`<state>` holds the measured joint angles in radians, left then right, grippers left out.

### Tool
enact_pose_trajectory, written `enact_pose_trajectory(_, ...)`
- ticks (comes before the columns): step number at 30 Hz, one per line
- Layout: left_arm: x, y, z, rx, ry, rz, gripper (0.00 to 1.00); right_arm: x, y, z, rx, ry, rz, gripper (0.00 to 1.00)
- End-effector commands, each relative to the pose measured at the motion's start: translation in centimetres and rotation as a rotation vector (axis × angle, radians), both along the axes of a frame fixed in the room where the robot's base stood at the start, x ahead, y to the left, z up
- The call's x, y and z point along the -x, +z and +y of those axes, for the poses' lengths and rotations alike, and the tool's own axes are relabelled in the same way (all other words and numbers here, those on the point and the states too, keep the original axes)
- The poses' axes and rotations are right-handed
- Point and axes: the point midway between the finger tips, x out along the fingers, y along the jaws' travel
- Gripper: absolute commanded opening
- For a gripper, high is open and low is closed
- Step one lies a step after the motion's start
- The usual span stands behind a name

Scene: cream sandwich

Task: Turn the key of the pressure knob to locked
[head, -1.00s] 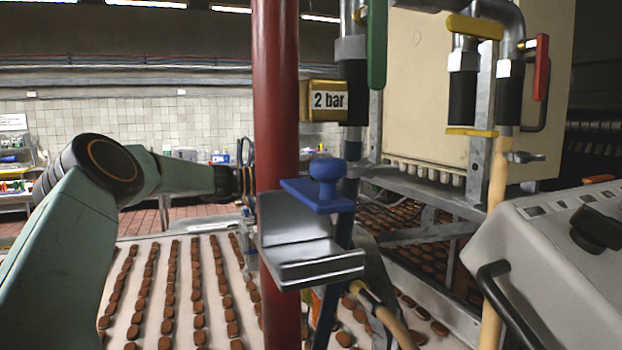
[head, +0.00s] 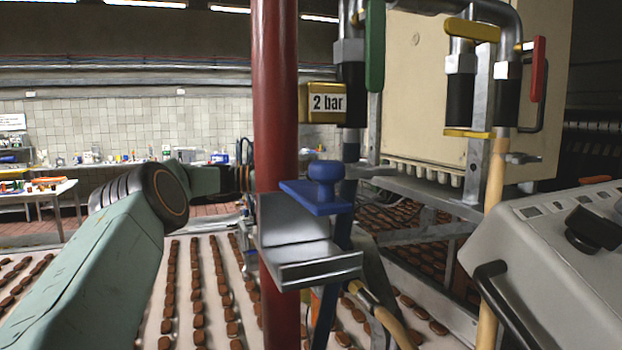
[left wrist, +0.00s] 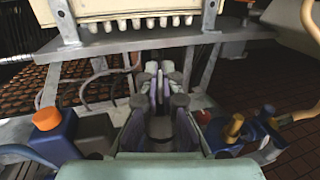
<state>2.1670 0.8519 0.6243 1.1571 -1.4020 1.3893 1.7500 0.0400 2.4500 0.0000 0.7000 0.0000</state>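In the head view a blue knob (head: 325,180) with a round top stands on a flat blue plate. It sits at a bent metal bracket (head: 305,250) in front of the red pole (head: 274,120). I cannot make out a key or its position. A gold box (head: 320,101) marked "2 bar" is above the knob. My left arm reaches in from the left, and its end passes behind the red pole, so the gripper is hidden there. In the left wrist view my left gripper (left wrist: 158,72) has its fingers close together with nothing clear between them; its opening is unclear. My right gripper is not in view.
Pipes with green (head: 376,45) and red (head: 538,68) handles run beside a cream cabinet (head: 430,90). A grey console (head: 560,260) stands at the right. Chocolate rows lie on a white conveyor (head: 183,290). In the wrist view, an orange-capped blue container (left wrist: 58,140) stands left of the gripper.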

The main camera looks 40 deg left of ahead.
Motion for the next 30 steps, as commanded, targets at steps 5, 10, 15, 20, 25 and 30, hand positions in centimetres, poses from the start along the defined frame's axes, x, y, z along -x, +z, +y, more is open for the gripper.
enact_pose_trajectory(5,0.08,0.44,0.05,-0.001,-0.025,-0.011,0.0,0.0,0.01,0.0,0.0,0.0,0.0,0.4)
enact_pose_trajectory(10,0.15,0.48,-0.05,0.0,-0.035,-0.011,0.0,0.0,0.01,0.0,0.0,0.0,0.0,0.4)
enact_pose_trajectory(15,0.16,0.5,-0.06,0.0,-0.035,-0.011,0.0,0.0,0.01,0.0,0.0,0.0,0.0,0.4)
enact_pose_trajectory(20,0.15,0.49,-0.08,0.0,-0.035,-0.011,0.11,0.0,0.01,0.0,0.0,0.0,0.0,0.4)
enact_pose_trajectory(25,0.13,0.34,-0.16,-0.002,-0.037,-0.008,0.26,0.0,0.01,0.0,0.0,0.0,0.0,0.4)
enact_pose_trajectory(30,0.11,0.26,-0.22,-0.002,-0.039,-0.006,0.27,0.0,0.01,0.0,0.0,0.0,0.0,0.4)
